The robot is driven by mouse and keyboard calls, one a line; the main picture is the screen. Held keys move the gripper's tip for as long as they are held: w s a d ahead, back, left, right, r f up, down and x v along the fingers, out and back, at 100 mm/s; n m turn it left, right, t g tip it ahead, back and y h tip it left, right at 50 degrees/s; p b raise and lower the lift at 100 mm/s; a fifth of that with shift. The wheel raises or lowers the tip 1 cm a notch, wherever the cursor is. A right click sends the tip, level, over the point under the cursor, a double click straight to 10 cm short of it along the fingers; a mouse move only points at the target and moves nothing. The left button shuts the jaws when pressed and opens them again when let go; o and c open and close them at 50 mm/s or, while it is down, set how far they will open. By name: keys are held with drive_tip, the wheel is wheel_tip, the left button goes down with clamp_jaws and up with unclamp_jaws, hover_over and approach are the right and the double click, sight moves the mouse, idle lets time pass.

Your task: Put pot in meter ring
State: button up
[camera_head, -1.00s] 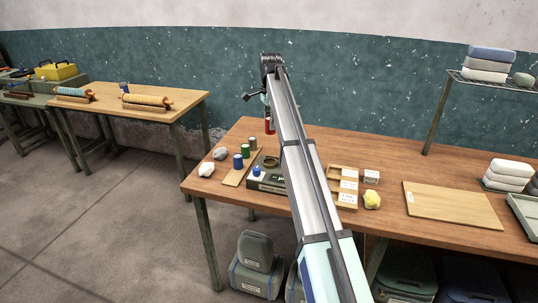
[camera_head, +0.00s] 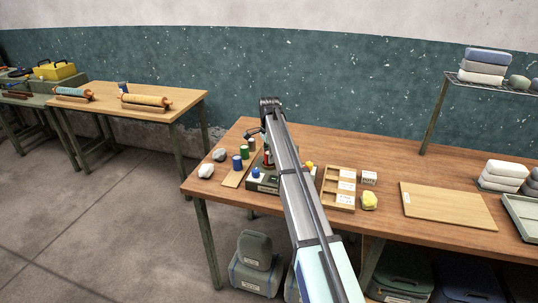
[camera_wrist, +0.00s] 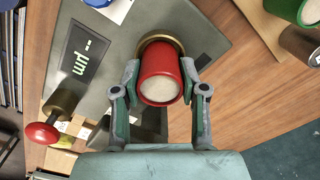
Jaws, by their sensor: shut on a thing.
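My gripper (camera_wrist: 160,82) is shut on a red pot (camera_wrist: 160,62) with a pale top, its fingers on either side. In the wrist view the pot overlaps a brass ring (camera_wrist: 177,44) on the grey meter (camera_wrist: 205,45). Part of the ring is hidden behind the pot, and I cannot tell whether the pot is inside it or above it. The meter's display (camera_wrist: 80,58) shows dashes and "µm". In the head view the red pot (camera_head: 267,158) is partly hidden by my arm, over the meter (camera_head: 264,187).
A blue pot (camera_head: 237,163), a green pot (camera_head: 244,152) and a grey one stand on a wooden strip left of the meter. A compartmented wooden tray (camera_head: 329,188) is to the right. A red knob (camera_wrist: 42,132) sits near the meter.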

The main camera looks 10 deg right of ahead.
drive_tip(key=shift+f, duration=0.15)
drive_tip(key=o, duration=1.1)
drive_tip(key=shift+o, duration=0.2)
wheel_tip(320, 180, up, 12)
drive_tip(key=b, duration=0.2)
